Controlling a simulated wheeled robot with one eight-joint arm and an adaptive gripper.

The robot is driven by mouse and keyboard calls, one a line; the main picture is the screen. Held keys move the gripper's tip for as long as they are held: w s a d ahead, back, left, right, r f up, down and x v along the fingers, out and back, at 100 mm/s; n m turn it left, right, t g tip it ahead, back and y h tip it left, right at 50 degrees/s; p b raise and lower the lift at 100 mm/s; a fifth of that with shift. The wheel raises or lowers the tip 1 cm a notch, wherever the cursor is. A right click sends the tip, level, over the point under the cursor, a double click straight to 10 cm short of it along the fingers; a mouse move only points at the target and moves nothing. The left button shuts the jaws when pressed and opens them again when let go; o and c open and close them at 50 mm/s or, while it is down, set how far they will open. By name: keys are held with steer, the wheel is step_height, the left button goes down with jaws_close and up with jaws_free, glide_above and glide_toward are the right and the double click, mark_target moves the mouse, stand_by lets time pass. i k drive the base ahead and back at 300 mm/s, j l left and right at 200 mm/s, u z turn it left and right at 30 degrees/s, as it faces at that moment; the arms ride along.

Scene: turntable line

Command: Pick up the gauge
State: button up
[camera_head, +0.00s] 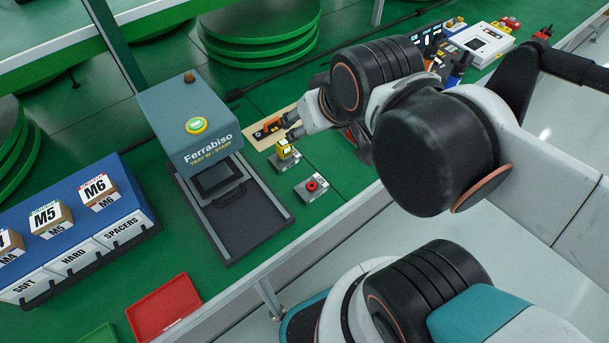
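I cannot tell for sure which item is the gauge. An orange-and-black device (268,127) lies on a light wooden board (257,141) on the green bench. Just in front of it, a small yellow item with a dark face (284,148) stands on a grey block. A red knob-like piece (312,185) sits on another grey block nearer the bench edge. My gripper (290,126) comes in from the right, its fingers apart by the right end of the orange-and-black device and above the yellow item. Contact cannot be made out. Nothing shows held between the fingers.
A grey Ferrabiso machine (187,117) with a dark tray (246,219) stands left of the gripper. A blue bin rack (75,240) and a red tray (164,307) are at lower left. Instruments (477,42) stand at upper right. Green turntables are behind.

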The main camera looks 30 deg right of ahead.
mark_target(284, 150)
steer(key=l+u, duration=0.25)
steer(key=u, duration=0.2)
steer(key=l+u, duration=0.25)
steer(key=u, duration=0.2)
